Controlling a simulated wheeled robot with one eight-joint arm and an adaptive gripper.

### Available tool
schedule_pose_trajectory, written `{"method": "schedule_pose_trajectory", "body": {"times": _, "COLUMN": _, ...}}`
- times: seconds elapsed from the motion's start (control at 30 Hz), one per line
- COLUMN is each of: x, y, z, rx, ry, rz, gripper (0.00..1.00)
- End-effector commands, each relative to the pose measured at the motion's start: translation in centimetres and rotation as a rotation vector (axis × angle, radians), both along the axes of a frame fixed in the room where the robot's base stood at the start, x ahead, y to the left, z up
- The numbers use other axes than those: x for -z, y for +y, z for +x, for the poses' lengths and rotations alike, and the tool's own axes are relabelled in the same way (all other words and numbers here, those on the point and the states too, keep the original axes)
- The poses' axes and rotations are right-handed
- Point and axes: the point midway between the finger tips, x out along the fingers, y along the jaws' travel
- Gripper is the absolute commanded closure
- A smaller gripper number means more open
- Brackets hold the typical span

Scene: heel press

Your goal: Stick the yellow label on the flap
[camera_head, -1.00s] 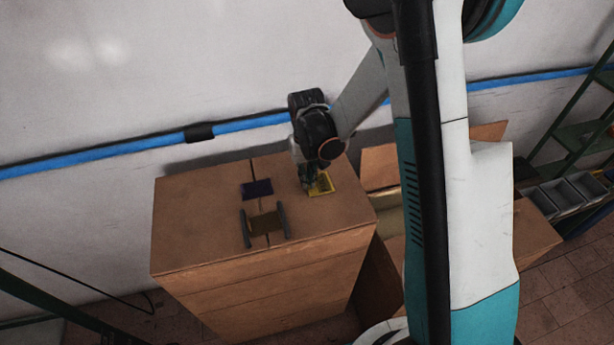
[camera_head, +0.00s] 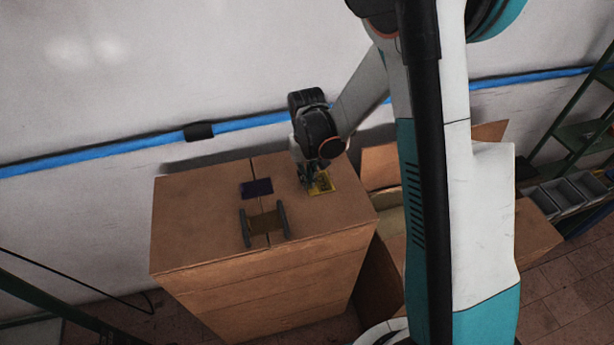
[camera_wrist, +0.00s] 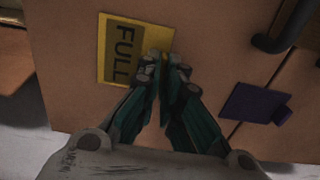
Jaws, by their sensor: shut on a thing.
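The yellow label (camera_head: 324,187) lies flat, or nearly so, on the right-hand flap (camera_head: 338,212) of the large cardboard box. In the wrist view, the label (camera_wrist: 145,35) shows a dark panel reading FULL. My gripper (camera_head: 308,183) points down at the label. In the wrist view, its fingers (camera_wrist: 165,72) are drawn together at the label's edge, on the side away from the word, and seem to pinch it there. The fingers hide that edge, so I cannot tell whether the label touches the flap all over.
A purple block (camera_head: 257,188) with a small knob lies across the seam left of my gripper. A brown piece with two dark grey bars (camera_head: 264,222) stands nearer the front. A wall with a blue rail (camera_head: 240,125) is behind. Open cartons (camera_head: 380,167) stand to the right.

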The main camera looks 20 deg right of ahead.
Motion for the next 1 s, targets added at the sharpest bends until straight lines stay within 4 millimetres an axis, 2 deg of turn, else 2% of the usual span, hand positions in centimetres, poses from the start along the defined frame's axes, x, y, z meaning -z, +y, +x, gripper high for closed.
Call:
{"method": "schedule_pose_trajectory", "body": {"times": 0.43, "x": 0.09, "y": -0.03, "z": -0.03, "rx": 0.0, "ry": 0.001, "rz": 0.0, "gripper": 1.0}}
{"method": "schedule_pose_trajectory", "body": {"times": 0.5, "x": 0.09, "y": -0.02, "z": -0.03, "rx": 0.0, "ry": 0.001, "rz": 0.0, "gripper": 0.8}}
{"method": "schedule_pose_trajectory", "body": {"times": 0.57, "x": 0.08, "y": -0.02, "z": -0.03, "rx": 0.0, "ry": 0.001, "rz": 0.0, "gripper": 0.71}}
{"method": "schedule_pose_trajectory", "body": {"times": 0.8, "x": 0.06, "y": -0.01, "z": -0.01, "rx": 0.0, "ry": 0.0, "rz": 0.0, "gripper": 0.71}}
{"method": "schedule_pose_trajectory", "body": {"times": 0.9, "x": 0.05, "y": -0.01, "z": -0.01, "rx": 0.0, "ry": 0.0, "rz": 0.0, "gripper": 0.52}}
{"method": "schedule_pose_trajectory", "body": {"times": 1.0, "x": 0.05, "y": -0.01, "z": -0.01, "rx": 0.0, "ry": 0.0, "rz": 0.0, "gripper": 0.51}}
